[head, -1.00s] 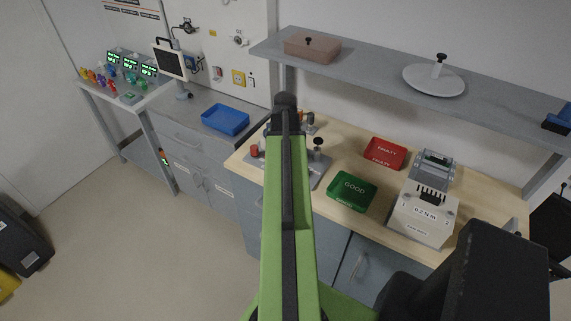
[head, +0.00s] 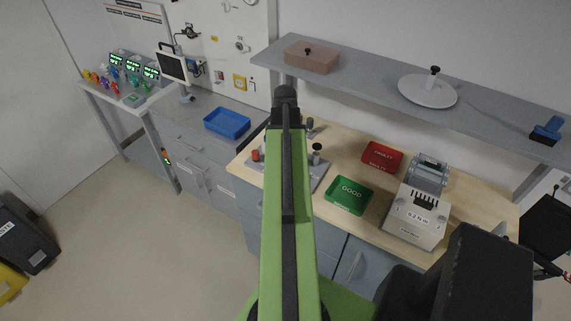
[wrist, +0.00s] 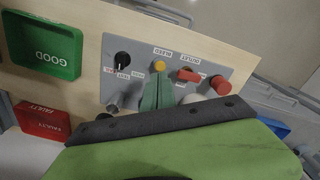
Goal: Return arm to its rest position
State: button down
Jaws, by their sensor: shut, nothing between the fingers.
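My green arm (head: 286,210) reaches up the middle of the head view, in front of the wooden workbench. My gripper (wrist: 157,92) shows in the wrist view as two green fingers pressed together with nothing between them. In that view the fingers overlap the grey control panel (wrist: 225,58), which carries a yellow button, a red lever, a red knob and a black knob. I cannot tell whether the fingers touch the panel. In the head view the arm hides the gripper's fingertips and part of the panel (head: 318,172).
A green GOOD tray (head: 349,195), a red FAULTY tray (head: 382,157) and a grey-white tester (head: 416,218) stand on the bench. A shelf (head: 380,88) runs above it. A blue tray (head: 227,123) sits on the left cabinet. Open floor lies front left.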

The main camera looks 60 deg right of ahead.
jog(key=shift+r, duration=0.1)
dwell(0.3)
jog(key=shift+w+a, duration=0.1)
jog(key=shift+w, duration=0.1)
jog(key=w+a+f+n+b, duration=0.2)
jog(key=w+a+n, duration=0.4)
jog(key=w+a, duration=1.45)
jog(key=a+f+n+b, duration=0.1)
jog(key=a+n, duration=0.5)
jog(key=a, duration=2.3)
jog(key=shift+w, duration=0.4)
